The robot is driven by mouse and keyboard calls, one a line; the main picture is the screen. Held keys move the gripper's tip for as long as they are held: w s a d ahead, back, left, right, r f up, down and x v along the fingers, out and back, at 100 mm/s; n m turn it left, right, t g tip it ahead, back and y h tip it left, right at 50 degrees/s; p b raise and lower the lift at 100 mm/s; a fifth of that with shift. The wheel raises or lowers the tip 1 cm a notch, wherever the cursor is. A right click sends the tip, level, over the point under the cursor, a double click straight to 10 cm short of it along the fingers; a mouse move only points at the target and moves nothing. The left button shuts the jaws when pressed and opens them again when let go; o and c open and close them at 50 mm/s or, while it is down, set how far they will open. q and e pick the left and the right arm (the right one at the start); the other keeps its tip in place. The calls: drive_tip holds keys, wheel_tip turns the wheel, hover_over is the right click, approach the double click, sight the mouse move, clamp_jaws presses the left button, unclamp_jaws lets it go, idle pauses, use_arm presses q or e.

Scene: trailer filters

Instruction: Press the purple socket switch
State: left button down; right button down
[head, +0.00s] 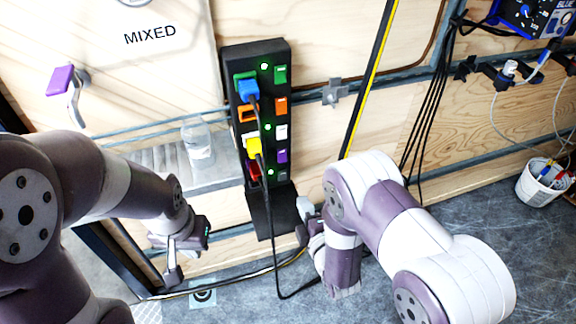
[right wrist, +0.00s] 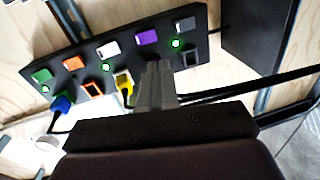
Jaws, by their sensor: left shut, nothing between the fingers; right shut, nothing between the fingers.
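The purple switch (head: 282,156) sits in the right column of a black socket strip (head: 257,56) on the wooden wall, between a white switch (head: 281,132) and a dark grey one. It shows clearly in the right wrist view (right wrist: 147,37). My right gripper (head: 305,207) is shut and empty, low and to the right of the strip in the head view. In the right wrist view its fingertips (right wrist: 157,68) are just below the purple switch, overlapping the strip; I cannot tell whether they touch it. My left gripper (head: 173,276) is shut and empty, left of the strip's base.
A blue plug (head: 248,90) and a yellow plug (head: 254,147) sit in the strip, with black cables hanging down. Green lights glow on the strip. A clear bottle (head: 198,140) stands on a shelf to the left. A white bucket (head: 541,184) stands far right.

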sight(283, 161)
drive_tip(key=shift+r+n, duration=0.45)
drive_tip(key=shift+n, duration=0.05)
drive_tip(key=b+x, duration=0.1)
drive_tip(key=x, duration=0.6)
drive_tip(key=b+x, duration=0.1)
drive_tip(key=x, duration=0.6)
drive_tip(key=shift+r, duration=0.2)
